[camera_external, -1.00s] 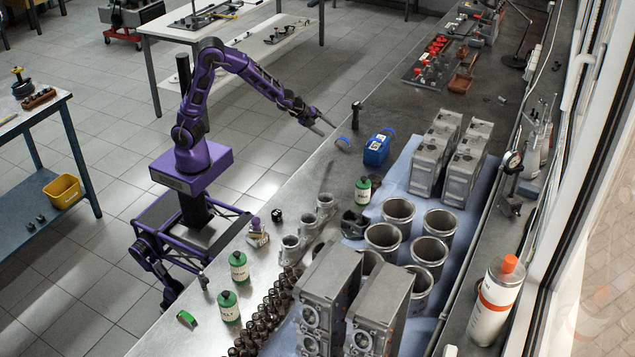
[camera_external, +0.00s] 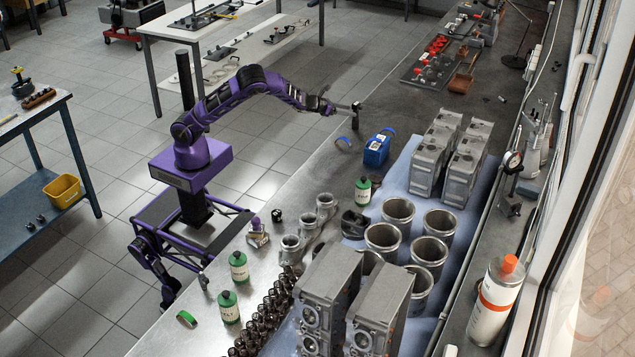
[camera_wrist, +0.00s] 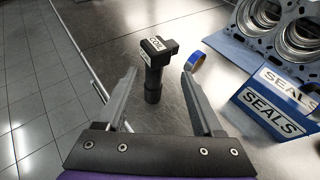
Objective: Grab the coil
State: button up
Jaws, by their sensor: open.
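The coil (camera_external: 356,116) is a black part standing upright near the bench's left edge. In the wrist view the coil (camera_wrist: 153,88) has a wide head with a white label on top and a narrow round stem below. My gripper (camera_external: 342,107) is open, just left of the coil in the external view. In the wrist view my gripper (camera_wrist: 159,74) has one finger on each side of the coil, with gaps showing on both sides. I cannot tell how far the fingertips reach past the stem.
A blue tape ring (camera_wrist: 196,61) lies right of the coil, close to my right finger. A blue box labelled SEALS (camera_wrist: 268,112) stands further right; it also shows in the external view (camera_external: 376,152). The bench edge and tiled floor are left of the coil.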

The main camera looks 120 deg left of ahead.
jog(key=x, duration=0.2)
jog(key=shift+w+a+f, duration=0.15)
jog(key=shift+a, duration=0.1)
jog(key=x, duration=0.4)
jog(key=shift+s+a+f+p, duration=0.25)
jog(key=shift+a+f+p, duration=0.05)
jog(key=shift+f+p, duration=0.1)
jog(key=shift+w+a+f, duration=0.25)
jog(key=shift+w+a, duration=0.2)
grip_shut()
